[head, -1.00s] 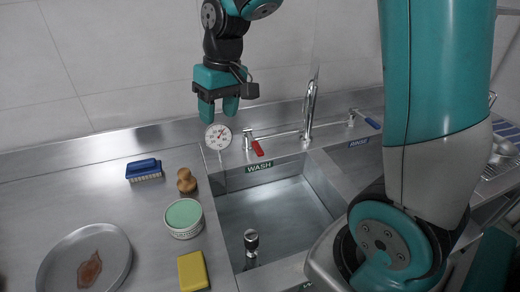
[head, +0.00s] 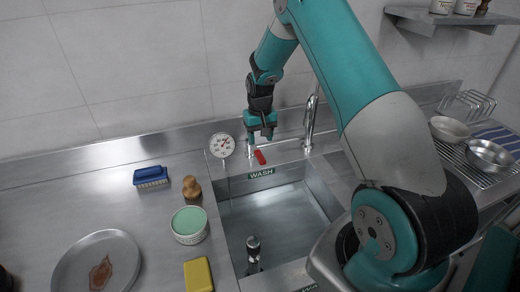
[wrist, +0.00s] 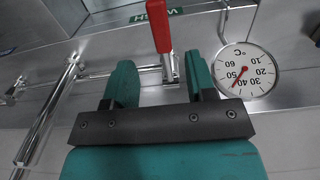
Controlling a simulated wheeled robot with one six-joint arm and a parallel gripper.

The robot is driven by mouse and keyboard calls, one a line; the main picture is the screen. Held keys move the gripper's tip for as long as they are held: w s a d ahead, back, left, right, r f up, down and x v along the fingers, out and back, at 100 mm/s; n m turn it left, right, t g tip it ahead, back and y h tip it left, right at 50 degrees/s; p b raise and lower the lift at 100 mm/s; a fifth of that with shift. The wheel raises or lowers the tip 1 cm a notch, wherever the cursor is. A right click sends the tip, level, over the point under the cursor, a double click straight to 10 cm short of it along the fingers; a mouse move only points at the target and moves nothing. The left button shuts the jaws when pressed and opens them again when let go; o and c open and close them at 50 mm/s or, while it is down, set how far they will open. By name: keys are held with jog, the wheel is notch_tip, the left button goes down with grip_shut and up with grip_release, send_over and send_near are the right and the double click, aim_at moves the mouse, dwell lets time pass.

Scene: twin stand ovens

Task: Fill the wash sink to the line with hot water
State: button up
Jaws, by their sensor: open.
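The wash sink (head: 262,207) is a steel basin with a green WASH label (head: 261,173) on its back rim, and no water shows in it. A dark upright plug or standpipe (head: 253,247) stands in the basin. The red tap lever (head: 259,157) is behind the sink; in the wrist view the red lever (wrist: 159,28) lies between my open fingers, with no visible contact. My gripper (head: 260,137) is open and points down over the lever. The chrome spout (head: 311,118) stands to its right. A round dial thermometer (head: 221,145) is left of the lever; it also shows in the wrist view (wrist: 246,70).
On the left counter are a blue brush (head: 151,177), a wooden-knobbed tool (head: 191,188), a green-topped tub (head: 189,224), a yellow sponge (head: 198,275) and a soiled plate (head: 97,264).

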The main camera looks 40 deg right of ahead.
aim_at(260, 155)
notch_tip(260, 155, down, 7)
jog(key=shift+f+p, duration=0.15)
jog(key=shift+p, duration=0.75)
grip_shut()
